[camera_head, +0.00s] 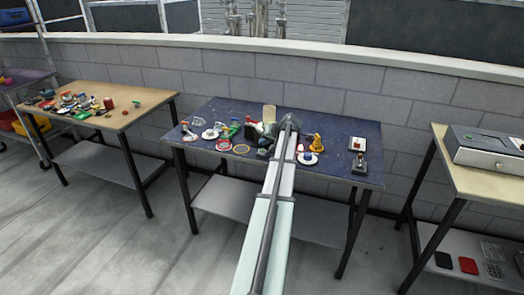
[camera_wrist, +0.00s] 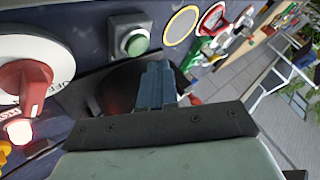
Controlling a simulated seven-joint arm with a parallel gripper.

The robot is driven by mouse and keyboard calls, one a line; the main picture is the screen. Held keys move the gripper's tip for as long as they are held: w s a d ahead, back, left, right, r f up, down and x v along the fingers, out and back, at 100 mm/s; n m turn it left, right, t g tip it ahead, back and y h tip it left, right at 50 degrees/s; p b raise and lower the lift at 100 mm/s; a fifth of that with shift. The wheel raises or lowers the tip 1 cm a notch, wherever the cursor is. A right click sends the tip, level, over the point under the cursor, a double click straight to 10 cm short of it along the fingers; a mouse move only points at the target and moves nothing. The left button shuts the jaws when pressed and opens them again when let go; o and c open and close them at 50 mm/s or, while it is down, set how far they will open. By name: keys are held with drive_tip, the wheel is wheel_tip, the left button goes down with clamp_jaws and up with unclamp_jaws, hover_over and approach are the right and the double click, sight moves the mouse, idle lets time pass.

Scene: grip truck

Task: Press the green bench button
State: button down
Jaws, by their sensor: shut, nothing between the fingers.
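The green button (camera_wrist: 137,45) sits in a square grey housing (camera_wrist: 121,30) on the dark blue bench top, upper middle of the wrist view. My gripper (camera_wrist: 157,70) is shut and empty, its fingertips pointing towards the bench close to the button's lower right in the picture. The tips look apart from the button, though the exact gap cannot be told. In the head view my arm reaches over the blue bench (camera_head: 345,130). There the fingers are hidden, and I cannot clearly make out the button beside the arm.
A red rotary knob (camera_wrist: 25,88) on a white disc (camera_wrist: 40,55) stands left of the button. A yellow-rimmed disc (camera_wrist: 180,26) and a red ring (camera_wrist: 212,17) lie right of it. A red-button box (camera_head: 357,144) and a joystick box (camera_head: 359,164) stand at the bench's right.

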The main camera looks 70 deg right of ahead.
sight(264, 150)
drive_tip(key=shift+r, duration=2.15)
